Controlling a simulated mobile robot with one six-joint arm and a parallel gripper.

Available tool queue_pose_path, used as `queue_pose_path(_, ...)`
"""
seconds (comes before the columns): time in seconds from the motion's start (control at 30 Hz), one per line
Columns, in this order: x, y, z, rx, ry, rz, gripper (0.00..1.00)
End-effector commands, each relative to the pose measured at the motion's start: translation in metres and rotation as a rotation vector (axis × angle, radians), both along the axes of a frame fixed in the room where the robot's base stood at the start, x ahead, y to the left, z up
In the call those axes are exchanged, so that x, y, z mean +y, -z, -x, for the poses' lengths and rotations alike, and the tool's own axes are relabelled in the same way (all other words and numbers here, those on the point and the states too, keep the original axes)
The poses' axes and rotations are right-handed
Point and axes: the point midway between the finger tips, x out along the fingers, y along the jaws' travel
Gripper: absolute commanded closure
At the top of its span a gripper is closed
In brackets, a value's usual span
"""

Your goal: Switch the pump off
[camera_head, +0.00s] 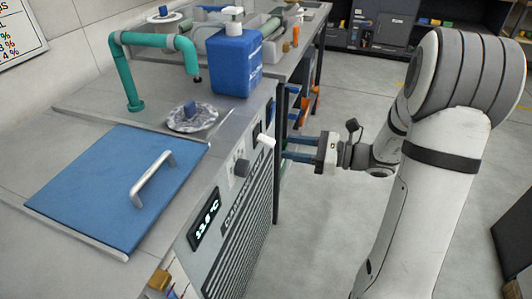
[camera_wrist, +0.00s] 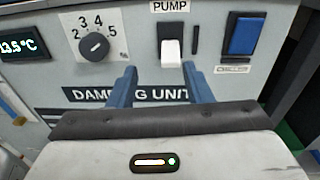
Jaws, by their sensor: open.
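The pump switch is a white lever (camera_wrist: 171,52) in a dark mount under the PUMP label (camera_wrist: 170,7) on the unit's front panel. In the head view the white lever (camera_head: 265,140) sticks out from the panel. In the wrist view its white end hangs low in the mount. My gripper (camera_head: 284,148) is open in front of the panel, its two blue fingers pointing at it. In the wrist view the gripper (camera_wrist: 159,69) has one finger on each side below the lever, with nothing between them. I cannot tell whether a finger touches the panel.
A blue lid (camera_head: 110,185) with a handle and a blue bottle (camera_head: 234,62) are on the worktop. The floor beside my arm is clear.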

Motion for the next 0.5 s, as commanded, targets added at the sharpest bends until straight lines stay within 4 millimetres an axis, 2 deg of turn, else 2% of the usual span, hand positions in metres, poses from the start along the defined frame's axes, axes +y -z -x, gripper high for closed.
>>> queue_pose_path(0.03, -0.005, 0.009, -0.006, 0.011, 0.024, -0.026, 0.55)
queue_pose_path(0.17, -0.005, 0.010, -0.014, 0.019, 0.051, -0.056, 0.55)
queue_pose_path(0.5, 0.043, 0.010, -0.032, 0.019, 0.049, -0.057, 0.55)
